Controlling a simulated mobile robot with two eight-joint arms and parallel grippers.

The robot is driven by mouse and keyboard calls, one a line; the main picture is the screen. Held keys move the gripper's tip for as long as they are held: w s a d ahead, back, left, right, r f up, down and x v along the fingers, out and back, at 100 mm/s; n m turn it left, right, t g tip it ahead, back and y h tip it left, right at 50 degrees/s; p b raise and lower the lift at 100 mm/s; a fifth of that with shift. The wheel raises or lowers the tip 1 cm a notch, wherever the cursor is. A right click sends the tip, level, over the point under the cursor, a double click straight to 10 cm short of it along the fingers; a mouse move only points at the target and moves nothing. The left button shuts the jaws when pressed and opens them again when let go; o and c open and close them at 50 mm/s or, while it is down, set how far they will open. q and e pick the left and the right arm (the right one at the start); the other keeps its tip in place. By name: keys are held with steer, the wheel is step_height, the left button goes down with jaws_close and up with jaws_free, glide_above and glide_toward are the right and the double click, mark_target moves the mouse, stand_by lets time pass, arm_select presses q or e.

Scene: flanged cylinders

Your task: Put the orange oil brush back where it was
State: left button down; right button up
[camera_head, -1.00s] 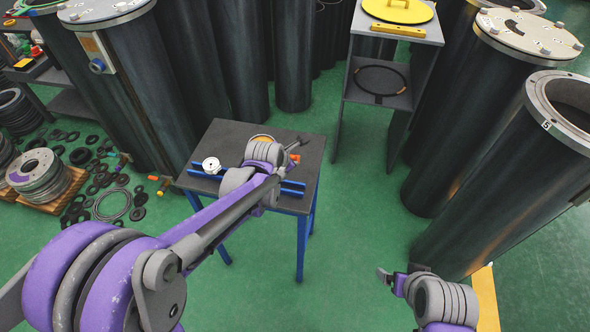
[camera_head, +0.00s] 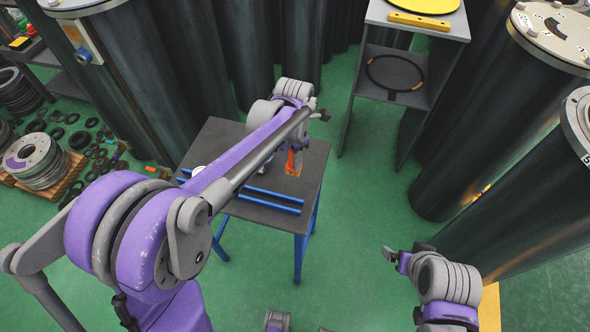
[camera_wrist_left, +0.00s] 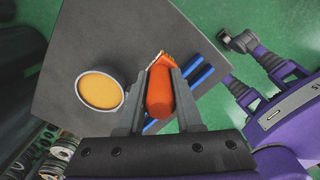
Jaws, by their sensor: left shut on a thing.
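The orange oil brush (camera_head: 293,162) shows at the far right part of the small dark-topped table (camera_head: 270,225), its bristles pointing toward the table's front. In the left wrist view the brush's orange handle (camera_wrist_left: 160,95) lies between the fingers of my left gripper (camera_wrist_left: 160,82), which is shut on it. I cannot tell whether the bristles touch the tabletop. In the head view my left arm hides most of that gripper. My right gripper (camera_head: 393,256) is apart, right of the table; its jaw opening is unclear.
A round dish with an orange-yellow filling (camera_wrist_left: 100,90) stands beside the brush. Blue rails (camera_head: 262,200) lie along the table's near part. A grey shelf (camera_head: 400,75) and tall dark cylinders surround the table.

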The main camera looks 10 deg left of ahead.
mark_target(294, 171)
arm_select(q)
step_height(294, 171, down, 2)
steer(key=shift+s+f, duration=0.1)
steer(key=shift+s, duration=0.05)
steer(key=shift+f, duration=1.9)
steer(key=shift+f, duration=0.15)
steer(key=c, duration=0.6)
jaws_free()
